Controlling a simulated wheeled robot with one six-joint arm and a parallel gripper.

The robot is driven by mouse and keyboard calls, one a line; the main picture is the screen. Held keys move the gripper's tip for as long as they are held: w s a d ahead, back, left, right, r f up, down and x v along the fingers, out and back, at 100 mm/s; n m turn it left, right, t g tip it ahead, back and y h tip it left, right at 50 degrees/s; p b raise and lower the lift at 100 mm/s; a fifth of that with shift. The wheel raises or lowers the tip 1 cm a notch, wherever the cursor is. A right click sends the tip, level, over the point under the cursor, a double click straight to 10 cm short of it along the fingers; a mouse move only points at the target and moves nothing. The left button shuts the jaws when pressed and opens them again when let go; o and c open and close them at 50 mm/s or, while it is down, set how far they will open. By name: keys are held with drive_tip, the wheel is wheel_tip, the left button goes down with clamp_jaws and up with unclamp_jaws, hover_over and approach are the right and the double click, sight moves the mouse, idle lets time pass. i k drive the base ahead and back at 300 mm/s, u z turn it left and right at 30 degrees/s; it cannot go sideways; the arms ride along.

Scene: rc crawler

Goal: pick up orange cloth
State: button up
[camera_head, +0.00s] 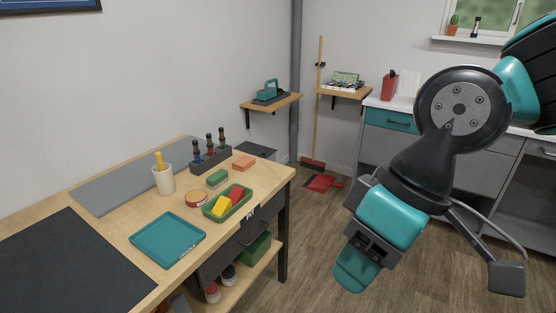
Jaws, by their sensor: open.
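The orange cloth (244,162) appears as a small flat, folded orange shape. It lies on the wooden workbench (165,222) near its far right end, just right of a dark rack of screwdriver-like tools. My gripper (358,268) hangs in front of the bench on the right, over the floor, pointing down. It is well apart from the cloth and holds nothing that I can see. It is open, with its teal finger in view; the other finger is largely hidden.
A teal tray (168,240) and a beige cup (163,180) stand further left. Floor lies between bench and cabinets.

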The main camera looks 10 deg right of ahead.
sight(244, 162)
drive_tip(key=z, duration=0.05)
drive_tip(key=i, duration=2.05)
drive_tip(key=u, duration=1.3)
